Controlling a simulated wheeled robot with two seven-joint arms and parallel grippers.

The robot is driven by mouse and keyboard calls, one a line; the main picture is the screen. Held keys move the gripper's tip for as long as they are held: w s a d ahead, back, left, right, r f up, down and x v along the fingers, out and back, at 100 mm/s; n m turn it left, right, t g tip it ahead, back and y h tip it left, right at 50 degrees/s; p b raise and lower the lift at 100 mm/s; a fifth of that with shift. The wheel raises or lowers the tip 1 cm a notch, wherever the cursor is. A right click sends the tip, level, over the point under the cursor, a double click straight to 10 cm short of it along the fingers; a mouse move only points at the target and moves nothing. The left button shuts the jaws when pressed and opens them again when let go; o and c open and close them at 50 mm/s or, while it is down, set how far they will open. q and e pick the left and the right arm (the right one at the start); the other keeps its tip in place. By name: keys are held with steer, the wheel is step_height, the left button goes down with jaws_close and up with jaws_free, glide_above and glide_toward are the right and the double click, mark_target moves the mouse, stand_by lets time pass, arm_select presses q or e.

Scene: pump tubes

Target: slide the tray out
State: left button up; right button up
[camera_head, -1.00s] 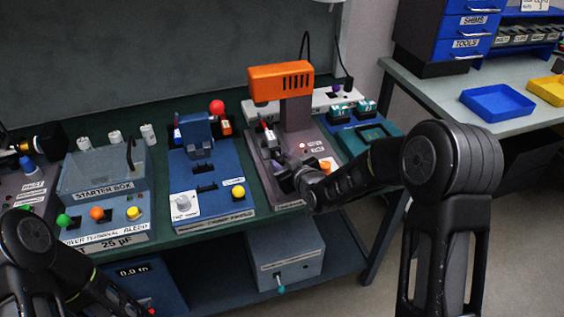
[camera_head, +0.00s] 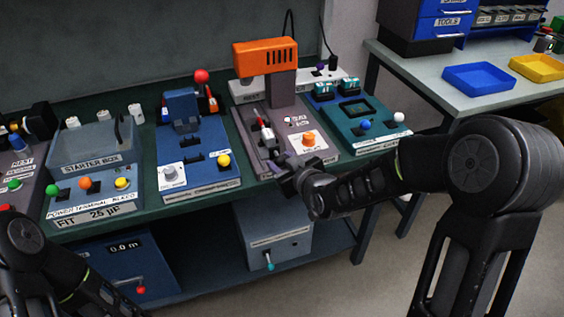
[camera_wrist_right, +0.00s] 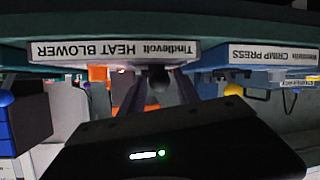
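The heat blower (camera_head: 263,56) has an orange head on a grey post above a grey-mauve base. A narrow tray (camera_head: 266,140) with small pieces on it runs along the left of that base toward the front edge. My right gripper (camera_head: 283,172) is at the front edge of the base, at the tray's near end. In the right wrist view its two fingers (camera_wrist_right: 160,92) stand apart on either side of a dark round knob (camera_wrist_right: 158,76), below the HEAT BLOWER label. I see no clear contact. My left arm shows at lower left; its gripper is out of view.
The blue crimp press (camera_head: 195,150) stands left of the blower, and a teal unit (camera_head: 355,125) stands right of it. The starter box (camera_head: 95,160) is farther left. A grey box (camera_head: 272,235) sits on the lower shelf. Free floor lies in front.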

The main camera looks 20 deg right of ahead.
steer(key=shift+o, duration=0.9)
steer(key=v, duration=0.7)
steer(key=shift+s, duration=0.35)
steer(key=shift+d, duration=0.1)
